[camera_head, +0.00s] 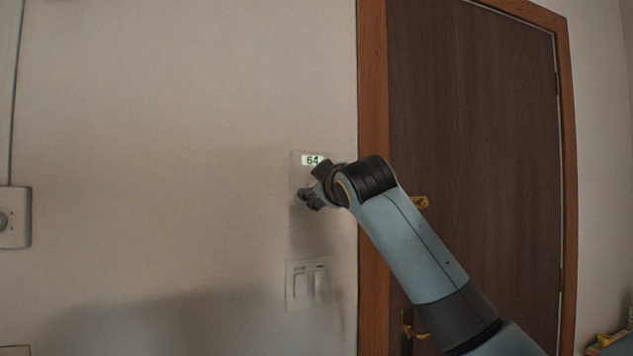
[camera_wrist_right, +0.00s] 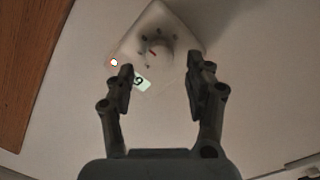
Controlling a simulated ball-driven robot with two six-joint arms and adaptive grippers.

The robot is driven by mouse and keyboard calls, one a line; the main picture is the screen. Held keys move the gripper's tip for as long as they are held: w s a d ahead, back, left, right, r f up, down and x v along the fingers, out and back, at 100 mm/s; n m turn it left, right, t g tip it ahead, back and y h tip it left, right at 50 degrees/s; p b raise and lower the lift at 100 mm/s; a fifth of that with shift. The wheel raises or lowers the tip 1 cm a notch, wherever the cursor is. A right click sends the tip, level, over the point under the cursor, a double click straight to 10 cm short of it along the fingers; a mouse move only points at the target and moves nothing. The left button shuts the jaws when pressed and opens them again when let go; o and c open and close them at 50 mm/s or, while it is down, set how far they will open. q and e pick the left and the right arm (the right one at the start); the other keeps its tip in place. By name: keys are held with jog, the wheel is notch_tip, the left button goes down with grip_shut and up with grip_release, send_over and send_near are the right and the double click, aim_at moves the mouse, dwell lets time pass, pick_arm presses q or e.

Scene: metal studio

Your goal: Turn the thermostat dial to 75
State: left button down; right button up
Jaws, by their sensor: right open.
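The thermostat (camera_head: 297,160) is a pale panel on the wall left of the door frame, and its lit display (camera_head: 311,160) reads 64. My right gripper (camera_head: 311,186) is in front of it and hides its lower part. In the right wrist view the thermostat's round dial (camera_wrist_right: 155,50) has a small red mark and dark marks around it. My right gripper (camera_wrist_right: 158,82) is open there, its two fingers apart with the dial beyond their tips. One finger partly covers the display (camera_wrist_right: 142,82). Contact with the dial cannot be told. My left gripper is not in view.
A light switch plate (camera_head: 306,285) is on the wall below the thermostat. Another wall box (camera_head: 14,218) is at far left. The wall between is bare.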

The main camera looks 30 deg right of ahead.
jog(key=shift+x, duration=1.4)
grip_shut()
jog(key=shift+m+p, duration=0.3)
jog(key=m, duration=0.5)
jog(key=m+y, duration=0.1)
jog(key=m, duration=1)
jog(key=shift+s+d+g+p, duration=0.1)
jog(key=shift+d+g+p, duration=0.2)
jog(key=shift+g, duration=0.1)
jog(key=shift+m+y, duration=0.3)
jog(key=shift+y, duration=0.1)
